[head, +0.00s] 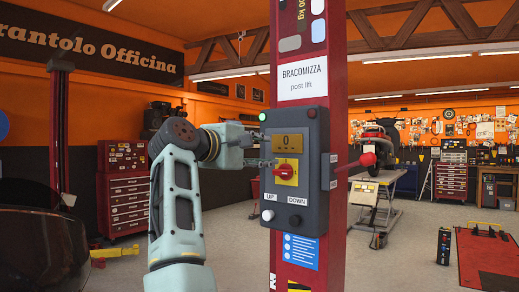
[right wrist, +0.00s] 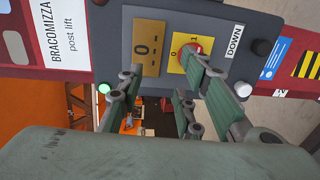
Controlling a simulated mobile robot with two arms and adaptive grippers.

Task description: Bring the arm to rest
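My right gripper (head: 264,152) is in front of the grey control box (head: 312,210) on the red lift post, close to its left half. In the right wrist view the fingers of my right gripper (right wrist: 165,85) stand apart with nothing held between them. The box's red knob (head: 284,172) sits on a yellow plate; it also shows in the right wrist view (right wrist: 188,52), partly behind a finger. Whether a finger touches the box, I cannot tell. My right arm comes up from the bottom and bends at the elbow. My left gripper is out of view.
The red post (head: 338,120) stands close ahead. A red-tipped lever (head: 368,160) sticks out from the box's right side. A red tool cabinet (head: 124,192) stands at left, a motorcycle lift table (head: 380,192) behind at right, a red floor lift (head: 488,257) far right.

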